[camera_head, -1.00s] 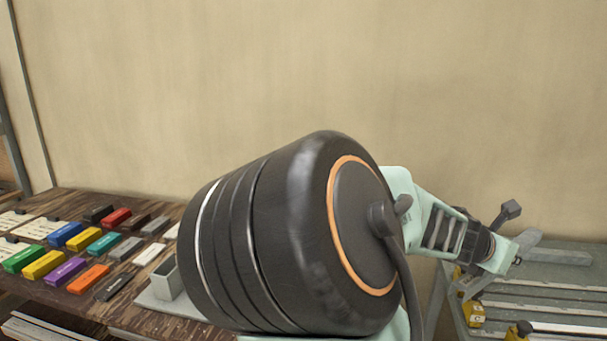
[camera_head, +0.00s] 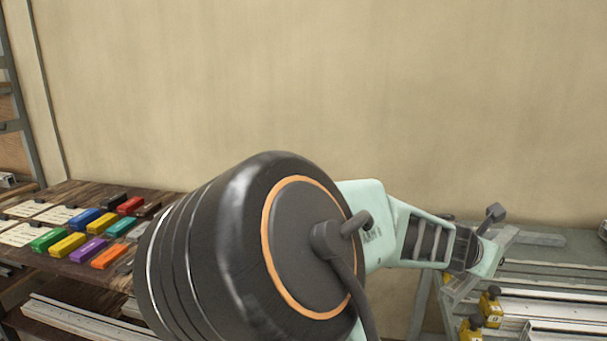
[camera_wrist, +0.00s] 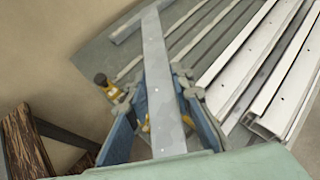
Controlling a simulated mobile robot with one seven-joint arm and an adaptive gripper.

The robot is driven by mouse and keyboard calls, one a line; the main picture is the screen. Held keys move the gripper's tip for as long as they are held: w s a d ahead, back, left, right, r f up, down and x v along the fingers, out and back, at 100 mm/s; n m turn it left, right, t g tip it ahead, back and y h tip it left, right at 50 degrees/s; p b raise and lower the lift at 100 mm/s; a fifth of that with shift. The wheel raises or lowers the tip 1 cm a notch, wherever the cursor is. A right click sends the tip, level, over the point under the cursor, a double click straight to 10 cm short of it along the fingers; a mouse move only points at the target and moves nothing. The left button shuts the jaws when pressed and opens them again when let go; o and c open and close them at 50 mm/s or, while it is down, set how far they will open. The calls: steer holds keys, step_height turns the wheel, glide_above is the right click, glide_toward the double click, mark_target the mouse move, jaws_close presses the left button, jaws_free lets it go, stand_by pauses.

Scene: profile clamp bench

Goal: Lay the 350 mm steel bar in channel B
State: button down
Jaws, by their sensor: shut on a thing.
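The steel bar (camera_wrist: 156,75) is a long, flat grey strip with small holes, running away from me up the wrist view. My gripper (camera_wrist: 157,88) is shut on it, with blue fingers on both sides. The bar is above the bench (camera_wrist: 102,52); its far end reaches the top edge of the view. Several long parallel channels (camera_wrist: 196,36) lie on the bench to the right of the bar. No channel letter is readable, so I cannot tell which is B. In the head view my arm covers the gripper and most of the bar.
Yellow clamps (camera_head: 490,306) with dark knobs stand at the bench's left edge. Pale profiles (camera_wrist: 262,72) lie at the right in the wrist view. A wooden table (camera_head: 60,193) at left carries coloured blocks (camera_head: 68,246) and label cards. A plain wall is behind.

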steer(key=w+a+f+n+t+y, duration=0.1)
steer(key=w+a+n+y, duration=0.2)
steer(key=a, duration=0.6)
steer(key=w+a+f+n+t+y, duration=0.2)
steer(key=w+a+n+y, duration=0.1)
steer(key=a, duration=0.6)
steer(key=w+a+f+n+t+y, duration=0.2)
steer(key=w+a+n+y, duration=0.1)
steer(key=a, duration=0.6)
steer(key=shift+w+f+n+y, duration=0.1)
steer(key=shift+w+n+y, duration=0.3)
steer(key=shift+w+n, duration=0.45)
steer(key=shift+d, duration=0.1)
step_height(320, 180, up, 23)
steer(key=p, duration=2.2)
steer(key=shift+f+p, duration=0.15)
steer(key=shift+p, duration=0.2)
